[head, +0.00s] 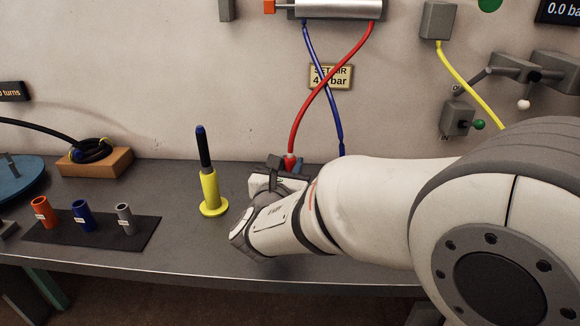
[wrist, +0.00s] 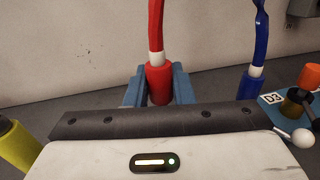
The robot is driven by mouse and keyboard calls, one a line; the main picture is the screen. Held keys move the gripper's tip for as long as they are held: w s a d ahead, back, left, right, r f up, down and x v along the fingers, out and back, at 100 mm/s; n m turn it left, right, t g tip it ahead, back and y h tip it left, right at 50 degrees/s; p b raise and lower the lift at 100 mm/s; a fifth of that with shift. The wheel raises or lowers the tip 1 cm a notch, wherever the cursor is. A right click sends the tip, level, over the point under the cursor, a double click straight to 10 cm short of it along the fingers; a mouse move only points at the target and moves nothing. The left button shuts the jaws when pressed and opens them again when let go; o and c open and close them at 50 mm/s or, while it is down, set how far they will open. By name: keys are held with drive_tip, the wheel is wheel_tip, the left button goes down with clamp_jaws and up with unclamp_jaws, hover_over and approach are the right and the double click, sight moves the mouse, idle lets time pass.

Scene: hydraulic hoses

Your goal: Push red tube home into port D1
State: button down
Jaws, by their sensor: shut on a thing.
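The red tube (head: 318,103) hangs from the cylinder on the wall, crosses the blue tube and runs down to my gripper (head: 287,164). In the wrist view, the red tube (wrist: 156,25) enters a white band and a thick red end piece (wrist: 159,84). The blue fingers of my gripper (wrist: 158,90) stand on either side of this end piece, shut on it. The end piece is upright; its lower end is hidden by my gripper body. Port D1 is not identifiable; a label reading D3 (wrist: 271,98) shows on a blue block at the right.
The blue tube (head: 332,107) ends upright in a blue end piece (wrist: 250,83) right of my gripper. A white-knobbed lever (wrist: 301,137) and orange cap (wrist: 310,76) are close right. A yellow holder (head: 210,192) with a dark pen-like piece stands left on the bench.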

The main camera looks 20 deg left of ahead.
drive_tip(key=shift+f+b, duration=1.45)
drive_tip(key=shift+f, duration=0.05)
drive_tip(key=c, duration=1.2)
unclamp_jaws()
drive_tip(key=shift+o, duration=0.2)
drive_tip(key=s, duration=0.7)
drive_tip(key=shift+s, duration=0.4)
drive_tip(key=shift+s, duration=0.1)
